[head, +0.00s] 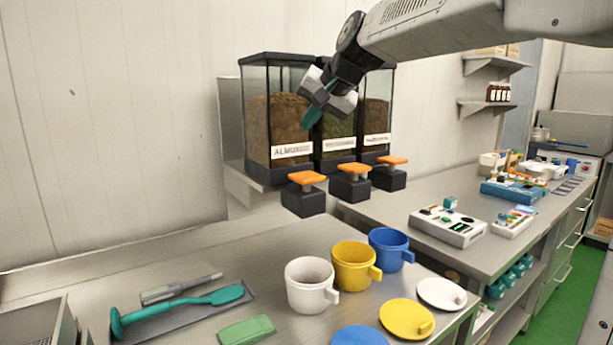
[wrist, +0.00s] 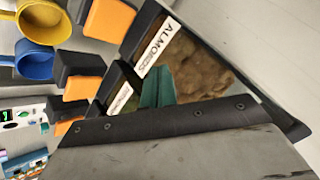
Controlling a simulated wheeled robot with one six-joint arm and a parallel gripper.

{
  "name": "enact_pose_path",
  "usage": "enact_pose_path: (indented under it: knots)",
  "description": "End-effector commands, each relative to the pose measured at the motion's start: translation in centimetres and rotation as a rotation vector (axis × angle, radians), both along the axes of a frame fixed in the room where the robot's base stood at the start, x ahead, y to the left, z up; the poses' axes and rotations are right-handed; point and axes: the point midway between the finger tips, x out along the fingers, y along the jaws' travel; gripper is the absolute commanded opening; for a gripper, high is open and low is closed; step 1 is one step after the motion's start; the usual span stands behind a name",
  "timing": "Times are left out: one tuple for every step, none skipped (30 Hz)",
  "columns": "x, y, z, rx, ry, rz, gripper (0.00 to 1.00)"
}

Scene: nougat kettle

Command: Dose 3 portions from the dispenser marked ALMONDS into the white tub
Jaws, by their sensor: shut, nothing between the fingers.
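The dispenser marked ALMONDS (head: 278,115) is the leftmost of three clear bins on the wall. Its orange push pad (head: 307,177) sits on a dark block below the label. In the wrist view its label (wrist: 157,45) and orange pad (wrist: 109,20) show near the top. The white tub (head: 312,284) stands upright on the bench, forward of and below that pad. Its inside is only partly visible, and I cannot tell what it holds. My gripper (head: 312,116) is shut and empty, with teal fingers (wrist: 157,86), in front of the bins and above the pads.
A yellow tub (head: 354,266) and a blue tub (head: 390,249) stand right of the white one. Lids in yellow (head: 406,318), white (head: 441,293) and blue (head: 360,338) lie in front.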

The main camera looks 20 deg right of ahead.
Motion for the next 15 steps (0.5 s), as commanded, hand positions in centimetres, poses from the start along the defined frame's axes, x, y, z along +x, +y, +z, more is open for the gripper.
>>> enact_pose_path:
  knots:
    - [0.0, 0.0, 0.0, 0.0, 0.0, 0.0, 0.0]
    - [0.0, 0.0, 0.0, 0.0, 0.0, 0.0, 0.0]
    - [0.0, 0.0, -0.1, 0.0, 0.0, 0.0, 0.0]
    - [0.0, 0.0, -0.3, 0.0, 0.001, 0.001, 0.0]
    - [0.0, 0.0, -0.4, 0.001, 0.001, 0.0, 0.0]
    - [0.0, 0.0, -0.7, 0.001, 0.002, 0.0, 0.0]
    - [0.0, 0.0, -0.9, 0.001, 0.001, 0.0, 0.0]
    - [0.0, 0.0, -1.2, 0.001, 0.001, 0.0, 0.0]
    - [0.0, 0.0, -1.7, 0.001, 0.002, 0.0, 0.0]
    - [0.0, 0.0, -2.1, 0.001, 0.002, 0.0, 0.0]
    - [0.0, 0.0, -2.5, 0.001, 0.002, 0.0, 0.0]
    - [0.0, 0.0, -3.1, 0.001, 0.003, -0.001, 0.0]
    - [0.0, 0.0, -3.6, 0.001, 0.003, -0.001, 0.0]
    - [0.0, 0.0, -4.0, 0.001, 0.003, -0.001, 0.0]
    - [0.0, 0.0, -4.6, 0.0, 0.002, 0.0, 0.0]
